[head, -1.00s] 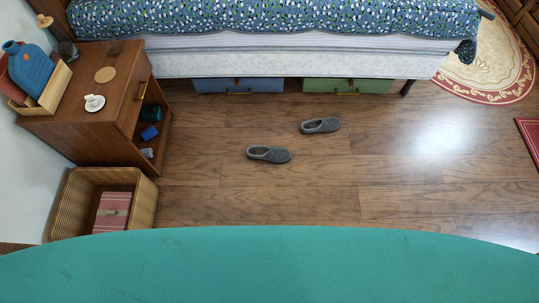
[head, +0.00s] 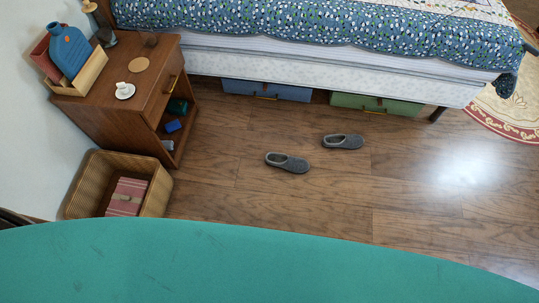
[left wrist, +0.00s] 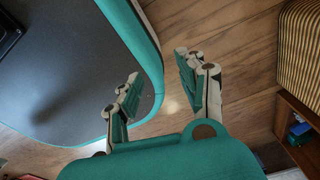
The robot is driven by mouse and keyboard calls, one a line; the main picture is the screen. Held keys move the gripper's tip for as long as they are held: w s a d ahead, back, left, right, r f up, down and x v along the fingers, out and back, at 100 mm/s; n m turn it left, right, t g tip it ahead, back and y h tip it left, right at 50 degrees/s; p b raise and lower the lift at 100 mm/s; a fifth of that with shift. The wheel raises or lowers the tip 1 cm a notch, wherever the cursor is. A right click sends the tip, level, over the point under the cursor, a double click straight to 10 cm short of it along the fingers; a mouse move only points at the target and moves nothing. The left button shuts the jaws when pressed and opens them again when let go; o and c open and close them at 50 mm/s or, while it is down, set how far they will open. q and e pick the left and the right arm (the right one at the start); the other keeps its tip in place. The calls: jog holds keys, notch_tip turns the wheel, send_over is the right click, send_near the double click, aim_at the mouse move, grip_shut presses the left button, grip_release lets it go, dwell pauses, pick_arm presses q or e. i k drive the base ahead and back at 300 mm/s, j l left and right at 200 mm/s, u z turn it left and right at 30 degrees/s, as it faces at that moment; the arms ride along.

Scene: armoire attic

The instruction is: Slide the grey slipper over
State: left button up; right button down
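Two grey slippers lie on the wooden floor in front of the bed in the head view. One slipper (head: 287,162) is nearer and to the left. The other slipper (head: 343,141) is a little farther and to the right, apart from the first. My left gripper (left wrist: 157,92) shows in the left wrist view with its two fingers spread wide and nothing between them, over the floor beside my base. No slipper shows in the left wrist view. My right gripper is in neither view.
A wicker basket (head: 157,190) with a striped red item stands at the left, by a wooden nightstand (head: 130,107). The floor around the slippers is clear.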

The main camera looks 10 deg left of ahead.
aim_at(295, 165)
jog(key=i+l+u, duration=0.2)
jog(key=i+l, duration=0.2)
jog(key=i, duration=0.2)
jog(key=i+l+u, duration=0.2)
jog(key=i+l, duration=0.25)
jog(key=i, duration=0.15)
